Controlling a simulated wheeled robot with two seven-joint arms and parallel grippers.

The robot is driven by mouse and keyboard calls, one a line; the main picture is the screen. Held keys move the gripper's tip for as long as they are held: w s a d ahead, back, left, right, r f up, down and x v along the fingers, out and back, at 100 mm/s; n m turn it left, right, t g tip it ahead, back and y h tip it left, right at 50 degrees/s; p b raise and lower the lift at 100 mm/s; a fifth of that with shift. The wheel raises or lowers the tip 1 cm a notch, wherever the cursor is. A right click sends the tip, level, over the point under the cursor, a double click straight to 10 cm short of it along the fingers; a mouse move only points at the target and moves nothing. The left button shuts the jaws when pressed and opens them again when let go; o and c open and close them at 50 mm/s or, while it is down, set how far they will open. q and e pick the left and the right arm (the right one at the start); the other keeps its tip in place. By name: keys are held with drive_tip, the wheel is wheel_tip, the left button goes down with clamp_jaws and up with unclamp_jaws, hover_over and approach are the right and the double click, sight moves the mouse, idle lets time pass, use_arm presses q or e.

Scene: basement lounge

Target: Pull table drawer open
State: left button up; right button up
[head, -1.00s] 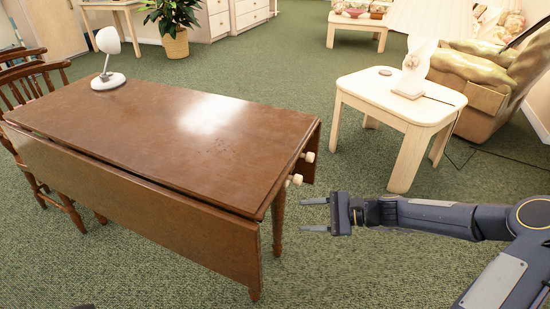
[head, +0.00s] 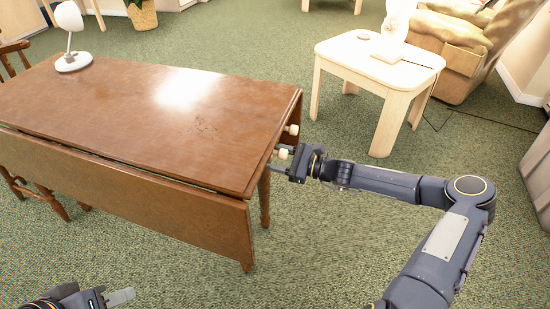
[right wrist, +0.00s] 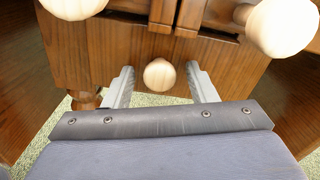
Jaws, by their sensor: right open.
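The brown wooden table (head: 150,110) has its drawer end facing right, with pale round knobs (head: 292,129) on it. In the right wrist view, the wooden drawer front (right wrist: 225,65) lies ahead, with one knob (right wrist: 160,75) between the two open fingers of my right gripper (right wrist: 159,66). A gap shows on both sides of that knob. In the head view, my right gripper (head: 279,161) is at the table's end by the nearer knob (head: 282,153). My left gripper (head: 110,298) is at the bottom left, partly cut off; its opening is unclear.
Two more knobs show at the top left (right wrist: 73,7) and top right (right wrist: 283,24) of the right wrist view. A white lamp (head: 72,50) stands on the table. A cream side table (head: 335,52) stands to the right, with green carpet (head: 340,240) clear in front.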

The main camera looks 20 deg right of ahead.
drive_tip(key=shift+c, duration=0.3)
clamp_jaws()
drive_tip(key=p+v, duration=0.6)
drive_tip(key=v, duration=2.1)
drive_tip(key=shift+s+d, duration=0.15)
drive_tip(key=shift+s, duration=0.1)
drive_tip(key=shift+o, duration=0.3)
unclamp_jaws()
